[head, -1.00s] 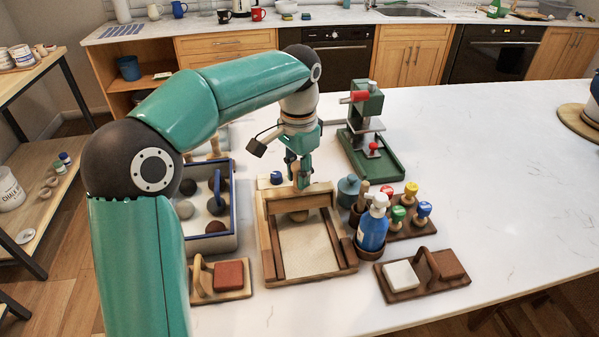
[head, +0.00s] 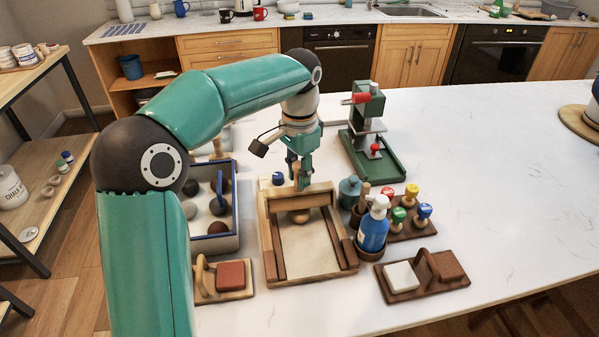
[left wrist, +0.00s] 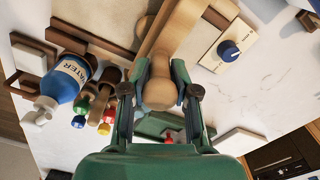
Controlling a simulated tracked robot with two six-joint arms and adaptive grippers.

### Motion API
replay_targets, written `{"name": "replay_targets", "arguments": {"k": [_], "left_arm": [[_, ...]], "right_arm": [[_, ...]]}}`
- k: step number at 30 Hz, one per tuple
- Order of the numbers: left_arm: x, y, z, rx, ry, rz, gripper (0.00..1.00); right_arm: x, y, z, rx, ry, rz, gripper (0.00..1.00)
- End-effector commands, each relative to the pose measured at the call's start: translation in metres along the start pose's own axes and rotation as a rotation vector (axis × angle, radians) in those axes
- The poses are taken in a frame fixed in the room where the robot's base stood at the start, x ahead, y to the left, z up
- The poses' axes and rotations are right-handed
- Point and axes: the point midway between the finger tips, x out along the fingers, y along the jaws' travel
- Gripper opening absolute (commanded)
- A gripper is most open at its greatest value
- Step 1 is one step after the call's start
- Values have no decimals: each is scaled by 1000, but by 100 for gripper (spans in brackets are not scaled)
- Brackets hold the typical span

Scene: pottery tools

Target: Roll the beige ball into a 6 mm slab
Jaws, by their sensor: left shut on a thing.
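The wooden rolling frame (head: 349,262) stands on the white table with a pale sheet (head: 308,252) inside. A small beige ball-like lump (head: 299,217) sits at the far end of the sheet, just in front of a wooden crosspiece (head: 300,200). My left gripper (head: 301,180) is above the far edge of the frame, pointing down. In the left wrist view its fingers (left wrist: 159,95) are shut on a rounded wooden handle (left wrist: 160,68), which runs on to a thicker wooden piece. Whether the crosspiece touches the lump cannot be told. My right gripper is out of view.
A blue-edged tray (head: 236,212) with several dark and grey balls is left of the frame. A blue bottle (head: 372,231), stamps (head: 398,214) and a green press (head: 371,150) are to the right. Wooden holders with blocks (head: 230,277) (head: 402,277) flank the front.

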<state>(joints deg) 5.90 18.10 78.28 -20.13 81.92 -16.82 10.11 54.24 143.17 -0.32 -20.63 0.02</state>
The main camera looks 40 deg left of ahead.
Motion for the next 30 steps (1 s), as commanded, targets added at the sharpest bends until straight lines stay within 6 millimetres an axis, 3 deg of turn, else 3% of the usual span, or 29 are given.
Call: {"name": "replay_targets", "arguments": {"k": [30], "left_arm": [[5,22,11,1,-4,2,0]], "right_arm": [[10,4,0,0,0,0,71]]}}
